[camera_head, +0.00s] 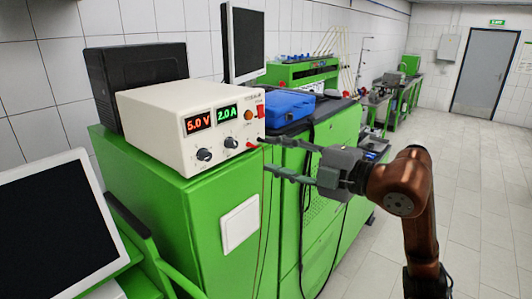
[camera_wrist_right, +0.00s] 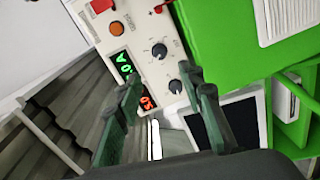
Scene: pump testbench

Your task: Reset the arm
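My right gripper (camera_head: 266,154) reaches in from the right with its two dark fingers apart. It points at the right end of the white power supply (camera_head: 158,133), and nothing shows between the fingers. In the right wrist view the open fingers (camera_wrist_right: 164,82) frame the tilted front panel of the power supply (camera_wrist_right: 139,32). Its displays read 5.0 V and 2.0 A in the head view. Whether a fingertip touches the panel cannot be told. My left gripper is in neither view.
The supply stands on a green cabinet (camera_head: 165,190), with a black box (camera_head: 137,68) behind it. A blue case (camera_head: 285,106) and a monitor (camera_head: 245,43) are farther back. Thin cables (camera_head: 262,215) hang below the gripper. A screen (camera_head: 50,228) fills the lower left. The floor at right is open.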

